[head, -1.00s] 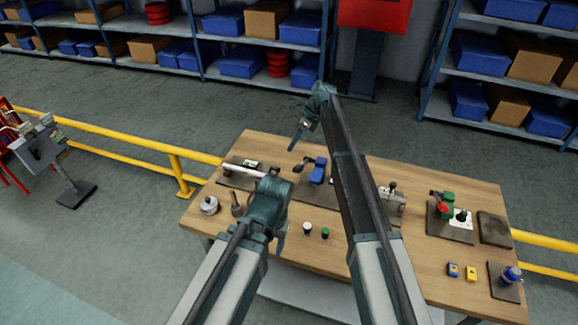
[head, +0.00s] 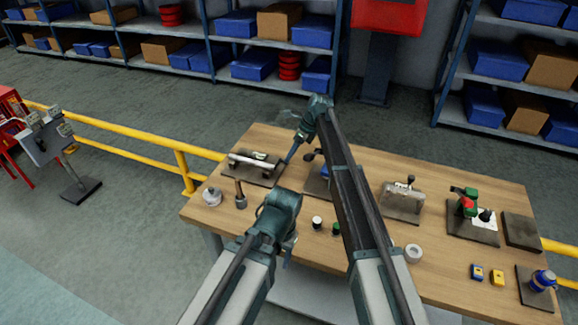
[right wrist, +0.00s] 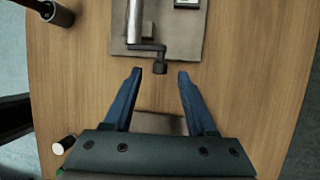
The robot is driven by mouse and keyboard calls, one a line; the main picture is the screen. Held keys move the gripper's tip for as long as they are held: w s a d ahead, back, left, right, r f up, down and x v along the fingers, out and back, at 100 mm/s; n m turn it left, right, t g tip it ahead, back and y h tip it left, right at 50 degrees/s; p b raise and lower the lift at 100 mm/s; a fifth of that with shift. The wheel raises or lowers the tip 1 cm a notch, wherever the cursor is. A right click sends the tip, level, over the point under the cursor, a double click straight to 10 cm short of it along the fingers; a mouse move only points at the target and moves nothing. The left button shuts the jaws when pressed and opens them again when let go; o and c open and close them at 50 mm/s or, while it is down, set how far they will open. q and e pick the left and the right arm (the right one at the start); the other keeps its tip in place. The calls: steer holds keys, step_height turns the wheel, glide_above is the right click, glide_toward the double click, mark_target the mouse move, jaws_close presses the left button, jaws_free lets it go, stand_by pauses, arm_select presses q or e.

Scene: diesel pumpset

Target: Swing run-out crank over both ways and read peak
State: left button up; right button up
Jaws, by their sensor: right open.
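The run-out fixture is a dark plate (head: 240,172) at the table's far left, bearing a pale shaft (head: 250,162). In the right wrist view the shaft (right wrist: 137,22) ends in a dark crank (right wrist: 148,47) with a knob (right wrist: 159,67). A small display, cut off by the top edge, sits on the plate (right wrist: 183,45); its reading is not legible. My right gripper (head: 288,160) is open. In the right wrist view its blue fingertips (right wrist: 160,73) lie either side of the knob, apart from it. My left gripper (head: 287,258) hangs over the front edge, its jaws unclear.
A round metal part (head: 212,197) and an upright peg (head: 240,197) stand left of my left arm. White-topped (head: 317,222) and green-topped (head: 336,229) pieces stand between my arms. Other fixtures, including a grey one (head: 402,195), fill the right side. A yellow rail (head: 130,148) runs behind.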

steer(key=b+x, duration=0.1)
steer(key=x, duration=0.1)
steer(key=shift+a+f, duration=0.15)
steer(key=shift+f, duration=0.15)
jaws_close()
